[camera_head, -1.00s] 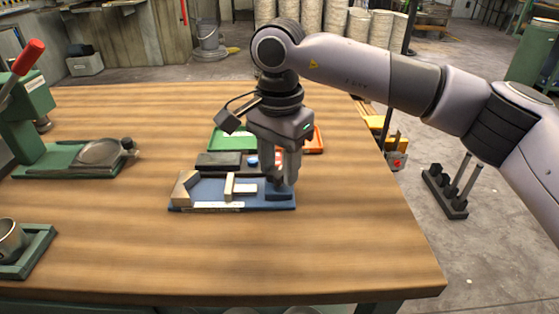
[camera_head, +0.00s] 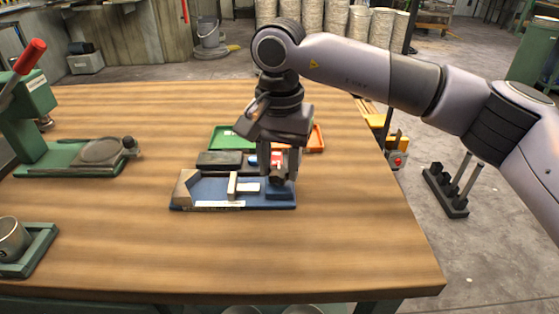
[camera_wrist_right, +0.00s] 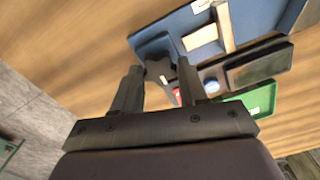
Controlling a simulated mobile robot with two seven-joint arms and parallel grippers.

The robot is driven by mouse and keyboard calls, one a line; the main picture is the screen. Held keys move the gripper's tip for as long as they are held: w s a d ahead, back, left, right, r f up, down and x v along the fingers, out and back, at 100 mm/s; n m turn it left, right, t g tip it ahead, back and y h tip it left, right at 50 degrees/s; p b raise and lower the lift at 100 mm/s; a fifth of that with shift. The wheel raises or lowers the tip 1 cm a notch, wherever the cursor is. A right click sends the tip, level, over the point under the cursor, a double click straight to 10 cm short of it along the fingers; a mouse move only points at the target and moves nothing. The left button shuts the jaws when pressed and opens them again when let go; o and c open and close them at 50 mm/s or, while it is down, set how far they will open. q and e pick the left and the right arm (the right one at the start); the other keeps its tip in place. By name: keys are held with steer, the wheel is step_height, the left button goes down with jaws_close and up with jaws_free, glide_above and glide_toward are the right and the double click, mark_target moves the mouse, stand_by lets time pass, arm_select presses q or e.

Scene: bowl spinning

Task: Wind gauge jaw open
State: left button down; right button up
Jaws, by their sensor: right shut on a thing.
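The gauge is a blue base (camera_head: 210,190) lying near the middle of the table. A pale wedge-shaped block (camera_head: 184,186) stands at its left end. A pale upright jaw (camera_head: 232,184) with a short pale bar behind it stands to the right, with a gap between it and the block. My right gripper (camera_head: 279,177) points down over the base's right end. In the right wrist view a dark star-shaped knob (camera_wrist_right: 158,70) sits between the fingers of the right gripper (camera_wrist_right: 160,80), which are shut on it. My left gripper is not in view.
Behind the gauge lie a dark box (camera_head: 219,160), a green tray (camera_head: 223,138) and an orange tray (camera_head: 318,138). A green press (camera_head: 60,158) stands at the left, with a cup (camera_head: 12,238) in front. The table's front and right are clear.

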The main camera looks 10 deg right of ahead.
mark_target(279, 170)
steer(key=o, duration=1.1)
steer(key=shift+c, duration=0.2)
steer(key=shift+r, duration=0.1)
step_height(279, 170, up, 7)
steer(key=shift+r, duration=0.1)
steer(key=shift+s, duration=0.1)
